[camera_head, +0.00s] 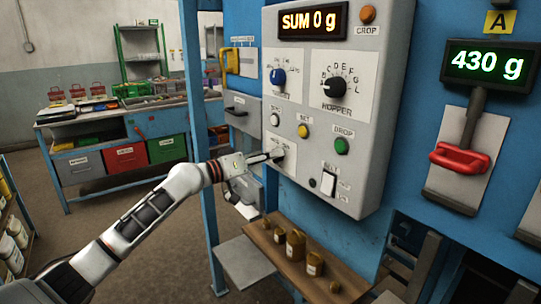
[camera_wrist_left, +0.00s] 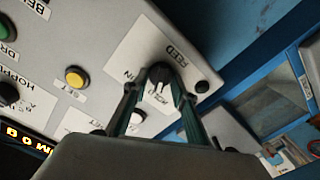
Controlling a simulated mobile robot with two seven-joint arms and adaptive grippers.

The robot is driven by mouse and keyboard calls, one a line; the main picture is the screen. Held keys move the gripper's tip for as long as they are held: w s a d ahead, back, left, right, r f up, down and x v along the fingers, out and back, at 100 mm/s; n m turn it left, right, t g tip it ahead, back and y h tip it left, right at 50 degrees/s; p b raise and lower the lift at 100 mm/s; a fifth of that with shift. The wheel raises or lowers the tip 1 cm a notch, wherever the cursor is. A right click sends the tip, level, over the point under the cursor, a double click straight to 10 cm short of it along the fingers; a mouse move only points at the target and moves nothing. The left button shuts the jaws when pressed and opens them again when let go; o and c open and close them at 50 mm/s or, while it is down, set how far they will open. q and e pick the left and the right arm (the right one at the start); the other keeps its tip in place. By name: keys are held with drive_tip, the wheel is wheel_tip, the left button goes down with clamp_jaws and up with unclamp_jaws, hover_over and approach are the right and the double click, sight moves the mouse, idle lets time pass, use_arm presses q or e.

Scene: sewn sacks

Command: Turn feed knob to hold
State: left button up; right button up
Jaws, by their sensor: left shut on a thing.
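The feed knob (camera_wrist_left: 160,73) is a small dark round knob on a white plate of the grey control panel, beside the upside-down word FEED in the left wrist view. My left gripper (camera_wrist_left: 158,88) has its two dark fingers on either side of the knob and is shut on it. A light pointer mark shows between the fingers, but its exact setting is hard to read. In the head view my left gripper (camera_head: 277,154) reaches the panel's lower left, and its fingers hide the knob. My right gripper is in neither view.
The control panel (camera_head: 373,125) also carries a blue knob (camera_head: 278,77), a black hopper knob (camera_head: 334,87), a yellow button (camera_head: 303,131) and a green button (camera_head: 341,146). Brass weights (camera_head: 296,244) stand on a wooden shelf below. A red handle (camera_head: 460,159) is at right.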

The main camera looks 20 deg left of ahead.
use_arm(q)
drive_tip(key=shift+f, duration=0.1)
idle(0.3)
drive_tip(key=o, duration=1.1)
drive_tip(key=v, duration=1.2)
